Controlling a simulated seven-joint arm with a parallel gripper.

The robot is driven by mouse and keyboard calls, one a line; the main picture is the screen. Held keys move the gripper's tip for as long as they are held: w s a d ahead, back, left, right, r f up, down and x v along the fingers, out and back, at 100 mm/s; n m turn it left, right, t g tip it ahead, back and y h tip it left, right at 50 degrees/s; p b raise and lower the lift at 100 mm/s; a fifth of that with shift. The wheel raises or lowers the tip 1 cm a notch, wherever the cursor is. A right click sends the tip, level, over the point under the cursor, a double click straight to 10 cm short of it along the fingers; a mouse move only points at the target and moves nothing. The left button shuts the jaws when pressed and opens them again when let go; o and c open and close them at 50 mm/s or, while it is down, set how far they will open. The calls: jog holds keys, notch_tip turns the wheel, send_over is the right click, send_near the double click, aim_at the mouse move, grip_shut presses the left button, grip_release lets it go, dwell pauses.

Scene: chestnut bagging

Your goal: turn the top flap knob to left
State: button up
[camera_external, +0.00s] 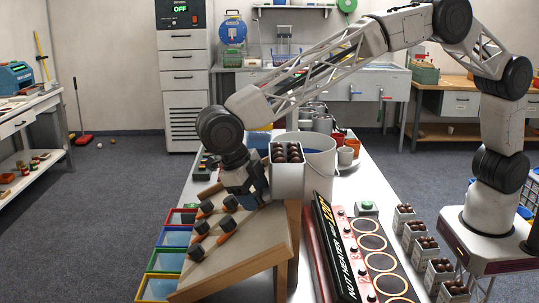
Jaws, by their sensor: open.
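A sloped wooden board (235,258) stands on the white table and carries several black knobs on orange flaps. Two of the higher visible knobs are one at upper right (231,202) and one at upper left (207,207). Lower knobs (201,227) sit further down the slope. My gripper (250,194) is open at the upper end of the board, pointing down, just above and right of the upper right knob. It covers part of the board's top, so I cannot tell whether another knob is behind it or whether the fingers touch one.
A white bin of chestnuts (287,180) stands right beside my gripper, with a large grey pot (319,160) behind. Coloured trays (167,262) line the board's left foot. A nut heater panel (350,250) and small chestnut boxes (412,236) lie to the right.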

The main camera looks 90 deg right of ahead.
jog(key=shift+s+n, duration=0.1)
jog(key=shift+n, duration=0.3)
jog(key=n, duration=0.3)
jog(key=shift+y, duration=0.3)
jog(key=shift+n, duration=1.9)
jog(key=shift+r, duration=0.1)
jog(key=shift+v, duration=1.5)
jog(key=v, duration=0.5)
notch_tip(320, 180, up, 19)
jog(key=m+t, duration=0.2)
jog(key=m, duration=0.7)
send_over(255, 194)
jog(key=s+d, duration=0.8)
jog(key=d, duration=0.2)
jog(key=shift+s+d+r+m+y, duration=0.2)
jog(key=shift+s+d+m+y, duration=0.2)
jog(key=shift+s+d+m, duration=0.35)
